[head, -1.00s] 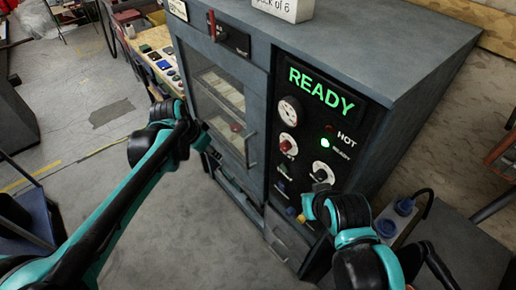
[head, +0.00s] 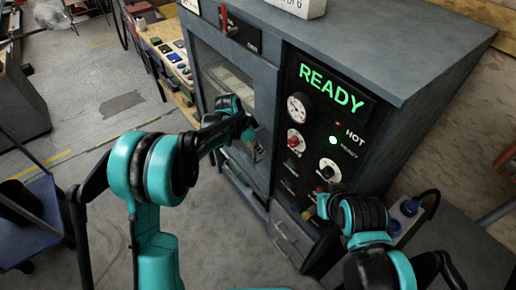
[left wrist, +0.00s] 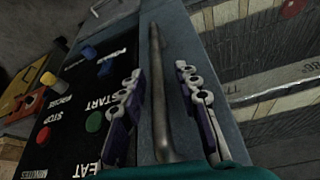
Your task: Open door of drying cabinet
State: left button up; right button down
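The drying cabinet (head: 400,55) is grey, with a lit READY panel on its front. Its windowed door (head: 264,85) is shut, left of the panel. My left gripper (head: 257,150) is at the door's right side, its fingers small and partly hidden by the arm. In the left wrist view, the vertical bar handle (left wrist: 158,60) stands between the two fingers of the open left gripper (left wrist: 163,92), with visible gaps on both sides. My right arm is in front of the control panel; its fingers are not clear.
The control panel (head: 318,135) has a gauge, knobs and buttons close to my right arm. A bench (head: 165,55) with small items stands left of the cabinet. A white box (head: 300,6) sits on top. The floor before the door is open.

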pick_arm(q)
jog(key=shift+d+f, duration=0.15)
jog(key=shift+f, duration=0.3)
grip_shut()
